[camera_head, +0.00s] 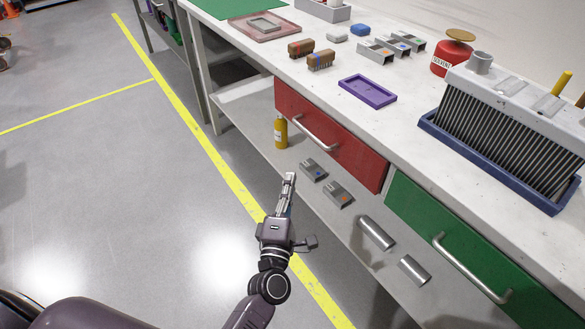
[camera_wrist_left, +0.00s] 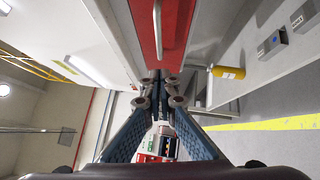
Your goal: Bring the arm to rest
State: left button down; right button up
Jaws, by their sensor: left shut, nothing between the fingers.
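My left gripper (camera_head: 289,181) is shut and empty. It is in front of the workbench, above the floor near the yellow line. In the left wrist view its fingers (camera_wrist_left: 159,85) come together, pointing along the bench front. The red drawer (camera_head: 330,135) of the bench is just beyond the gripper, and its handle also shows at the top of the left wrist view (camera_wrist_left: 157,30). I cannot see a gap or contact between the gripper and the bench clearly. My right gripper is not in view.
The white bench top (camera_head: 400,130) holds a purple tray (camera_head: 367,91), brushes (camera_head: 320,60), a red can (camera_head: 452,54) and a radiator (camera_head: 510,120). A green drawer (camera_head: 470,240) is at the right.

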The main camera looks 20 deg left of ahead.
pick_arm(q)
jog(key=shift+s+d, duration=0.1)
jog(key=shift+s, duration=0.4)
